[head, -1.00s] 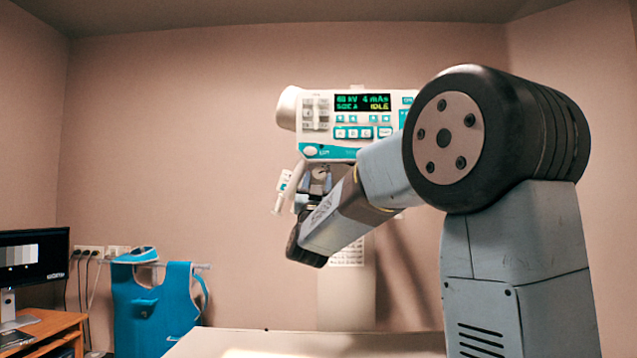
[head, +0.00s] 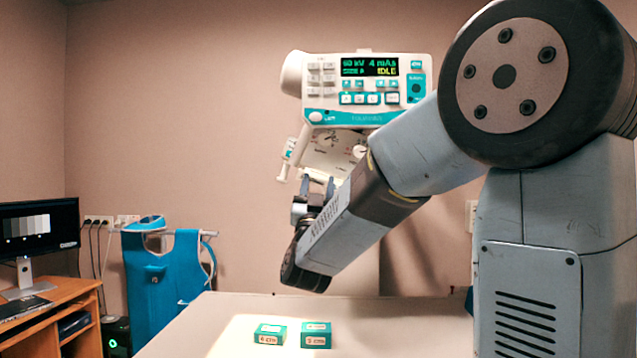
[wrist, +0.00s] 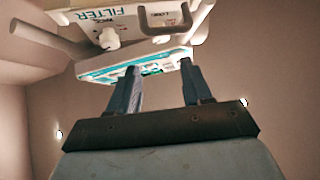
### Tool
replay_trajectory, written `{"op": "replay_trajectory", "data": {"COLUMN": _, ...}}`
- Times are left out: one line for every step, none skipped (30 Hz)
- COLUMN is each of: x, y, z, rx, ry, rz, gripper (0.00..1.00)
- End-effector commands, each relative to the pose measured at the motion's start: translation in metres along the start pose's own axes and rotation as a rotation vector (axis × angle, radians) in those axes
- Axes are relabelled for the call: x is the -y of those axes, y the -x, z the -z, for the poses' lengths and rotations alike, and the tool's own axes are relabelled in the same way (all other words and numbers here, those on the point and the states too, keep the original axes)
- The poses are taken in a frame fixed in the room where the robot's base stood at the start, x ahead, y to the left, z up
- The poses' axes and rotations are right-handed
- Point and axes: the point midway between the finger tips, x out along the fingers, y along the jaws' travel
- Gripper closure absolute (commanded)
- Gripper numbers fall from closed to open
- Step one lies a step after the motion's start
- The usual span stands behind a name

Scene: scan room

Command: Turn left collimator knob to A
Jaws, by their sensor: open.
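The collimator (head: 312,154) is a pale box under the X-ray head. The left collimator knob (head: 331,139) is a small dial on its front face. A second knob (head: 359,151) sits to its right, close to my arm. Their letter markings are too small to read. My gripper (head: 319,183) is open and empty, fingers pointing up, just below the collimator and apart from the knobs in the picture. In the wrist view its fingers (wrist: 158,72) are spread beneath the housing. A white filter knob (wrist: 108,38) shows there beside the word FILTER.
The control panel (head: 367,92) above reads IDLE. A white handset (head: 287,158) hangs left of the collimator. The table (head: 410,322) carries two teal blocks (head: 270,334) (head: 316,336). A blue apron (head: 163,270) hangs at left, near a desk with a monitor (head: 38,230).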

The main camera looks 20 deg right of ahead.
Motion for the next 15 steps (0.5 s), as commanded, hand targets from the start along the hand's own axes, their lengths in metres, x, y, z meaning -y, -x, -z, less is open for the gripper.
{"op": "replay_trajectory", "data": {"x": 0.0, "y": 0.0, "z": 0.0, "rx": 0.0, "ry": 0.0, "rz": 0.0, "gripper": 0.51}}
{"op": "replay_trajectory", "data": {"x": 0.0, "y": 0.0, "z": 0.0, "rx": 0.0, "ry": 0.0, "rz": 0.0, "gripper": 0.51}}
{"op": "replay_trajectory", "data": {"x": 0.0, "y": 0.0, "z": 0.0, "rx": 0.0, "ry": 0.0, "rz": 0.0, "gripper": 0.51}}
{"op": "replay_trajectory", "data": {"x": 0.0, "y": 0.0, "z": 0.0, "rx": 0.0, "ry": 0.0, "rz": 0.0, "gripper": 0.51}}
{"op": "replay_trajectory", "data": {"x": 0.0, "y": 0.0, "z": 0.0, "rx": 0.0, "ry": 0.0, "rz": 0.0, "gripper": 0.51}}
{"op": "replay_trajectory", "data": {"x": 0.0, "y": -0.001, "z": 0.0, "rx": 0.001, "ry": 0.0, "rz": -0.001, "gripper": 0.51}}
{"op": "replay_trajectory", "data": {"x": -0.001, "y": -0.001, "z": 0.001, "rx": 0.003, "ry": -0.001, "rz": -0.004, "gripper": 0.51}}
{"op": "replay_trajectory", "data": {"x": -0.001, "y": -0.002, "z": 0.002, "rx": 0.007, "ry": -0.003, "rz": -0.009, "gripper": 0.51}}
{"op": "replay_trajectory", "data": {"x": -0.003, "y": -0.004, "z": 0.004, "rx": 0.018, "ry": -0.008, "rz": -0.018, "gripper": 0.51}}
{"op": "replay_trajectory", "data": {"x": -0.005, "y": -0.006, "z": 0.006, "rx": 0.029, "ry": -0.013, "rz": -0.03, "gripper": 0.51}}
{"op": "replay_trajectory", "data": {"x": -0.006, "y": -0.009, "z": 0.009, "rx": 0.044, "ry": -0.021, "rz": -0.042, "gripper": 0.51}}
{"op": "replay_trajectory", "data": {"x": -0.009, "y": -0.013, "z": 0.014, "rx": 0.069, "ry": -0.034, "rz": -0.062, "gripper": 0.51}}
{"op": "replay_trajectory", "data": {"x": -0.01, "y": -0.015, "z": 0.017, "rx": 0.092, "ry": -0.046, "rz": -0.078, "gripper": 0.51}}
{"op": "replay_trajectory", "data": {"x": -0.011, "y": -0.017, "z": 0.022, "rx": 0.116, "ry": -0.061, "rz": -0.095, "gripper": 0.51}}
{"op": "replay_trajectory", "data": {"x": -0.012, "y": -0.02, "z": 0.027, "rx": 0.15, "ry": -0.082, "rz": -0.114, "gripper": 0.51}}
